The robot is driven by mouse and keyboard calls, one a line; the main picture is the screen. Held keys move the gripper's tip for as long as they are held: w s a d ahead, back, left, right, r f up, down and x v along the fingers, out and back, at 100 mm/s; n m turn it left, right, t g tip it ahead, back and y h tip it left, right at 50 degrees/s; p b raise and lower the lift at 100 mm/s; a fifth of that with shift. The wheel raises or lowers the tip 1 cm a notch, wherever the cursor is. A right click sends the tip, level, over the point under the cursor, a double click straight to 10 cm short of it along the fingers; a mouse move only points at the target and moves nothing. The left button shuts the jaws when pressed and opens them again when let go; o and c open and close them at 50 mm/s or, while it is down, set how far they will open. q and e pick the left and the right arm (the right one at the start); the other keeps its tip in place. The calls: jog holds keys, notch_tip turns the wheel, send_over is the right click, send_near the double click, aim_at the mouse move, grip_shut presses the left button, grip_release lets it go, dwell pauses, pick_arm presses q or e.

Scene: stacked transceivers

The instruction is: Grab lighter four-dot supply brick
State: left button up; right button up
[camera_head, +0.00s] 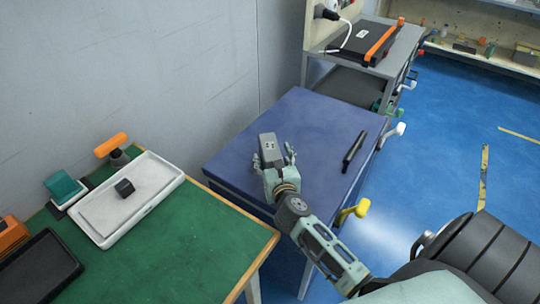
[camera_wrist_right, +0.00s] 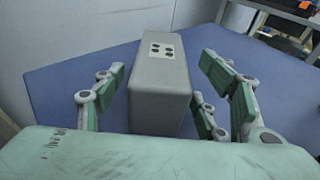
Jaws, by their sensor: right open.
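A light grey brick (camera_head: 268,146) stands on the blue table (camera_head: 310,115). In the right wrist view the same brick (camera_wrist_right: 160,95) shows four dark dots on its top face. My right gripper (camera_head: 274,158) is at the near side of the brick, with its fingers open. In the wrist view the fingers of the right gripper (camera_wrist_right: 163,92) are on either side of the brick, with visible gaps. The lower part of the brick is hidden behind my gripper's body. My left gripper is not in view.
A slim black object (camera_head: 354,147) lies on the blue table to the right. A grey wall stands behind. A grey cart (camera_head: 395,55) is beyond the blue table.

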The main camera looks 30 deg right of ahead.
jog(key=x, duration=0.4)
jog(key=shift+f, duration=0.15)
jog(key=shift+s, duration=0.1)
jog(key=shift+a, duration=0.1)
jog(key=c, duration=1.7)
grip_shut()
